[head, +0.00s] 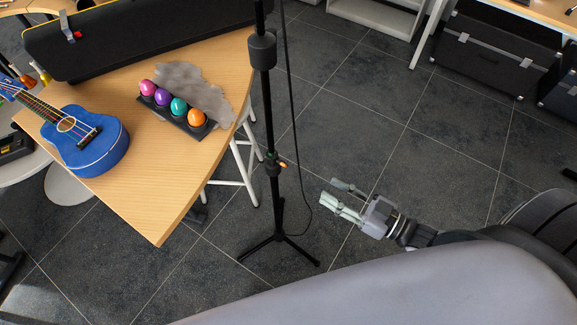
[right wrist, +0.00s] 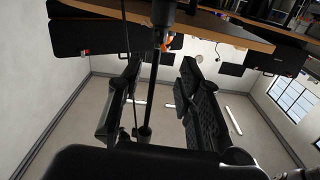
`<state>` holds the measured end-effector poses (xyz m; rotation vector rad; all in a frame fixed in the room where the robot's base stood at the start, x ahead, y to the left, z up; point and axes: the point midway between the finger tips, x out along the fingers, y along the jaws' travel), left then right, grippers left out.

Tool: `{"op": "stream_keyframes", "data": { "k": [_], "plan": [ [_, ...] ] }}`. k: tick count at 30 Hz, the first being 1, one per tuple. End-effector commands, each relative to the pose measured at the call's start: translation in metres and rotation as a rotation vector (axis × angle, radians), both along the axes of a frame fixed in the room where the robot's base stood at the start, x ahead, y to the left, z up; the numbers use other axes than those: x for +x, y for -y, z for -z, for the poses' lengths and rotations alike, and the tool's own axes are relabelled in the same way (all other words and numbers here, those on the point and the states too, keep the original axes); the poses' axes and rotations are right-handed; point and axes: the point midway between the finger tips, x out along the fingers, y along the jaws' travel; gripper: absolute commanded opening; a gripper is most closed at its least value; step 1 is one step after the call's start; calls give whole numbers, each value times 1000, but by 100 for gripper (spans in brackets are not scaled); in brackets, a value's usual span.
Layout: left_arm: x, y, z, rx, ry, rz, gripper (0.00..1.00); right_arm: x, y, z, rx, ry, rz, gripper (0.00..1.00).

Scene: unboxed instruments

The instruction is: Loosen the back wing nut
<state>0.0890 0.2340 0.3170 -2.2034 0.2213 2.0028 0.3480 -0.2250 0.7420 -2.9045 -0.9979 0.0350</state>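A black stand (head: 273,190) with an upright pole and tripod legs stands on the floor beside the table. A small orange part, apparently a wing nut (head: 282,165), sticks out to the right of the pole's lower clamp. I cannot tell whether it is the back one. My right gripper (head: 330,191) is open and empty, to the right of the pole and apart from it, with its fingers towards it. In the right wrist view the pole (right wrist: 154,95) appears between the two open fingers, and a small orange spot (right wrist: 166,43) shows beside it. My left gripper is out of view.
A wooden table (head: 150,215) at the left holds a blue ukulele (head: 90,146), colored egg shakers in a black holder (head: 182,122), grey cloth and a black case (head: 130,42). A thin cable (head: 291,100) hangs right of the pole. The floor around my right gripper is clear.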

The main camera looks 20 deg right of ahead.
Motion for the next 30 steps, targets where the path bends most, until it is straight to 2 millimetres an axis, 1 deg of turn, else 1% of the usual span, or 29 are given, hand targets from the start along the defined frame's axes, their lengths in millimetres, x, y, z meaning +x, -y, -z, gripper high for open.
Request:
{"op": "stream_keyframes", "data": {
  "k": [1,6,12,15,21,30],
  "plan": [
    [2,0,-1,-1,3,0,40,11,-8,-2,3,7,1,33],
    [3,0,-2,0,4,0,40,41,-31,-2,2,5,0,33],
    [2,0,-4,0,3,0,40,73,-57,-1,1,3,-1,33],
    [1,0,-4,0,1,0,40,86,-66,-1,0,4,-1,33],
    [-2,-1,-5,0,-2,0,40,99,-77,0,0,1,-1,33],
    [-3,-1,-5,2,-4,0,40,101,-79,0,-1,0,-1,33]
  ]
}}
